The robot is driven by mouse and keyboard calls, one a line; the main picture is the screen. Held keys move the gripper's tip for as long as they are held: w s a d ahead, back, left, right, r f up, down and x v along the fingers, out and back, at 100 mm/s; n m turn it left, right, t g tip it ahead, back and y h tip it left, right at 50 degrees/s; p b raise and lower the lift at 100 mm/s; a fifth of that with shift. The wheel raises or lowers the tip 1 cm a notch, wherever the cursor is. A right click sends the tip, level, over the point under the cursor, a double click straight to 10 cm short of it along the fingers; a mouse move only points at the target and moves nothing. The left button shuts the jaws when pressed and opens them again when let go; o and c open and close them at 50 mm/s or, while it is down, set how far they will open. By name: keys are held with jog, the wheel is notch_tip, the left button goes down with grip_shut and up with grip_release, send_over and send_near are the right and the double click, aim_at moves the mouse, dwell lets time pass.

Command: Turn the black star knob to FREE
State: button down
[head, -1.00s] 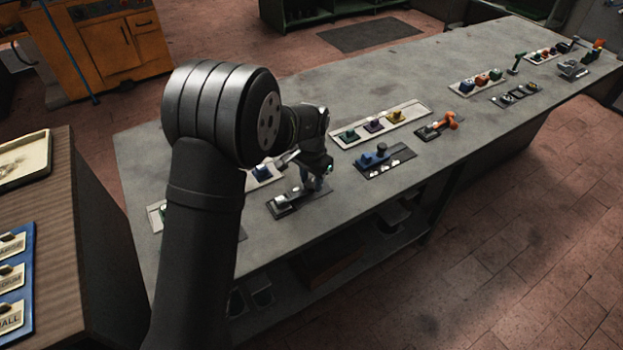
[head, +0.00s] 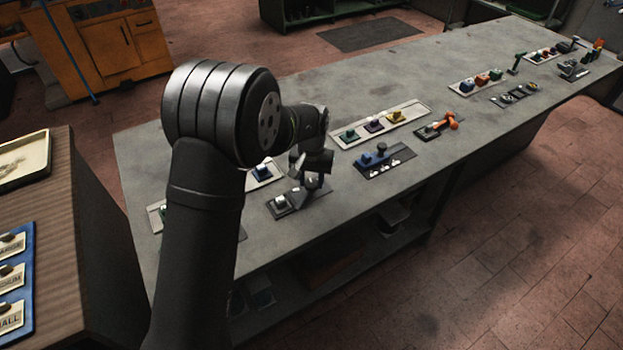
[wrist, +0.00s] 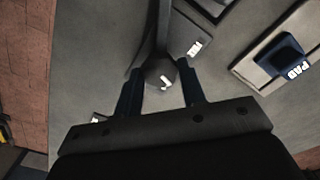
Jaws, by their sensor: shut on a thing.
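The black star knob (wrist: 160,72) shows in the wrist view as a dark rounded body with a small pale mark and a long dark arm reaching up the picture. My gripper (wrist: 160,88) has one finger on each side of it and is shut on it. The lower part of the knob and its far arms are hidden or too dark to tell. In the head view my gripper (head: 313,182) is low over a dark panel near the bench's front edge, and the knob is too small to make out there. No FREE lettering is readable.
A blue block marked PAD (wrist: 285,57) sits on a pale plate to the right. A small white label (wrist: 194,47) lies close to the knob. A blue control panel (head: 382,161) and an orange-handled fixture (head: 440,125) stand further right on the grey bench (head: 262,93).

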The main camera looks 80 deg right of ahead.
aim_at(311, 183)
jog(key=n, duration=0.6)
jog(key=shift+n, duration=0.3)
jog(key=n, duration=0.5)
jog(key=shift+n, duration=0.3)
jog(key=c, duration=0.9)
grip_release()
notch_tip(311, 183, up, 18)
jog(key=shift+f, duration=0.25)
jog(key=shift+f, duration=0.15)
notch_tip(311, 183, down, 17)
jog(key=shift+f, duration=0.1)
dwell(0.4)
